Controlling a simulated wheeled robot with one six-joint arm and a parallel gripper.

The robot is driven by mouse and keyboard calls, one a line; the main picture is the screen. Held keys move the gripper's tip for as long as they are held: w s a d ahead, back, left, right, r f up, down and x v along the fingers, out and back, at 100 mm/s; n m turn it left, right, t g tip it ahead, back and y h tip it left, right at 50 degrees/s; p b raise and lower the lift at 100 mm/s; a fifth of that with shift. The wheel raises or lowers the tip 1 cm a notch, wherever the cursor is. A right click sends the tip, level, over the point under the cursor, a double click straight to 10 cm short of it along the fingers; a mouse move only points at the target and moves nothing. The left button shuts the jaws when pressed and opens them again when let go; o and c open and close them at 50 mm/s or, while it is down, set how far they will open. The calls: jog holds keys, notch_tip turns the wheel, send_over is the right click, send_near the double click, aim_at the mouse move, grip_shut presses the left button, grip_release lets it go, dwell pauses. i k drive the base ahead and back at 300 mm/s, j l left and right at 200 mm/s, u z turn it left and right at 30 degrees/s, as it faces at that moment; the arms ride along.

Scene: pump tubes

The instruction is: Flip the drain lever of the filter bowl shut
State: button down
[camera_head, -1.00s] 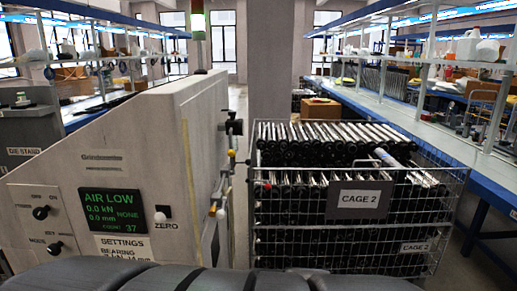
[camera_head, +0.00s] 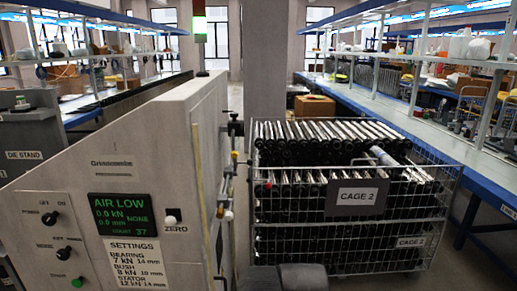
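The grey press cabinet (camera_head: 150,140) stands at the left, with a green display (camera_head: 120,214) reading AIR LOW. Small fittings run down its right side face, seen almost edge-on: a dark fitting (camera_head: 232,128) near the top, and small yellow and pale parts lower down. I cannot make out which of these is the filter bowl or its drain lever, or how the lever stands. A dark grey rounded part of my arm shows at the bottom edge. My gripper is not in view.
A wire cage marked CAGE 2 (camera_head: 357,197), full of metal tubes, stands close to the right of the cabinet, leaving a narrow gap. A long blue-edged workbench (camera_head: 440,142) runs along the right. A cardboard box (camera_head: 314,106) is behind the cage.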

aim_at(250, 162)
jog(key=i+l+u, duration=0.3)
jog(key=i+l, duration=0.2)
jog(key=i, duration=0.2)
jog(key=i+l+u, duration=0.35)
jog(key=i+l, duration=0.35)
